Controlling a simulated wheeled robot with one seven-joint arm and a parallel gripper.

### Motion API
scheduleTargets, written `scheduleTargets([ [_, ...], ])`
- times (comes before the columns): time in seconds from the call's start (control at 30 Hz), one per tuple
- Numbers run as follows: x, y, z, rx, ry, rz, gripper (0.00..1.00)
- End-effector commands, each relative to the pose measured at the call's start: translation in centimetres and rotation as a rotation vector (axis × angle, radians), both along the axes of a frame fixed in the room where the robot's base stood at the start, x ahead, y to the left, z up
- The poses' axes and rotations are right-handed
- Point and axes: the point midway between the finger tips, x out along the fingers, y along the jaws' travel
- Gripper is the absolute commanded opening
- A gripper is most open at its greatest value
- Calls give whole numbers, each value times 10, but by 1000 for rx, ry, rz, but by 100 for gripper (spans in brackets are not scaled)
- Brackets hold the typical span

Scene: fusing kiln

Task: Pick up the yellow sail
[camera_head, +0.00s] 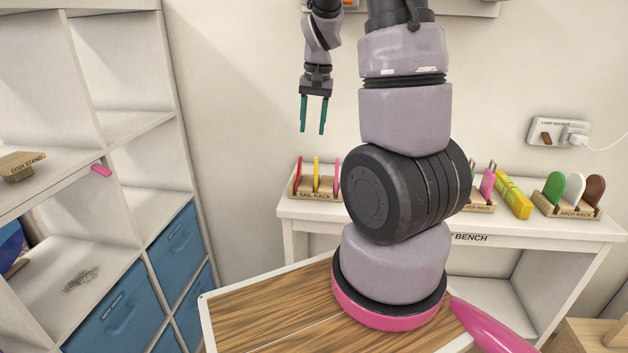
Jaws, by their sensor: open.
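A wooden sail rack (315,195) stands at the left end of the white bench. It holds upright thin pieces: a red one (298,173), a yellow sail (316,174) in the middle and a pink one (336,175) at the right, partly hidden by my arm. My gripper (312,131) hangs fingers-down above the rack, with its two teal fingers apart and nothing between them. In the picture its fingertips are a little above the tops of the pieces. How far apart they are in depth I cannot tell.
My arm hides the bench's middle. Further right on the bench (500,240) are another rack, a yellow patterned block (513,197) and the arch rack (567,211) with green, white and brown pieces. A shelf unit (137,127) with blue bins stands left.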

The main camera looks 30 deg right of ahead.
Motion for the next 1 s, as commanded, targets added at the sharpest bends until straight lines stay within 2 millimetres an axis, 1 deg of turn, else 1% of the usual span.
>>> scheduleTargets([
  [0.03,2,-4,-11,-8,21,-4,49],
  [0.2,10,-19,-41,-38,75,-16,49],
  [0.33,12,-27,-56,-52,99,-22,49],
  [0.47,12,-28,-73,-55,107,-22,49],
  [0.63,12,-28,-100,-54,105,-23,49],
  [0.87,13,-26,-118,-53,104,-23,49],
  [1.0,16,-23,-139,-54,105,-22,49],
])
